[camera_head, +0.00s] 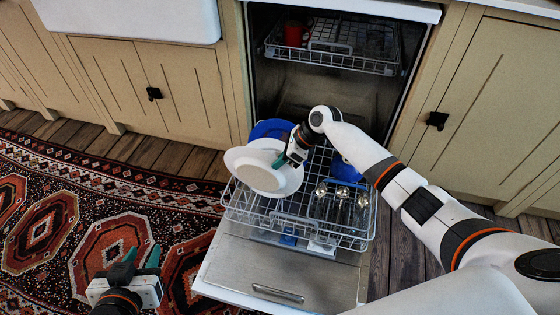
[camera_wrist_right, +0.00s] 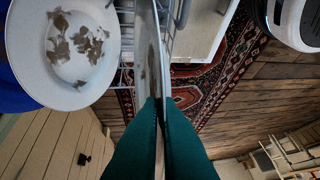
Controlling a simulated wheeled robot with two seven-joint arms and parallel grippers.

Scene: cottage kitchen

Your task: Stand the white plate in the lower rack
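My right gripper (camera_head: 281,162) is over the left part of the pulled-out lower rack (camera_head: 308,222). Its teal fingers (camera_wrist_right: 163,130) are closed on the rim of a white plate (camera_head: 266,180). The held plate shows nearly edge-on in the wrist view (camera_wrist_right: 150,50). It is tilted at the rack's left side; whether it rests in the tines cannot be told. A second white dish (camera_head: 236,157) shows partly behind it. The wrist view shows a round white plate with brown stains (camera_wrist_right: 82,75). My left gripper (camera_head: 141,262) is open and empty above the rug.
A blue dish (camera_head: 270,129) stands behind the white ones, and another blue item (camera_head: 345,168) is at the rack's right. Several glasses (camera_head: 341,194) stand at the rack's front right. The upper rack (camera_head: 335,60) holds a red cup (camera_head: 293,33). The open door (camera_head: 275,270) lies below.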

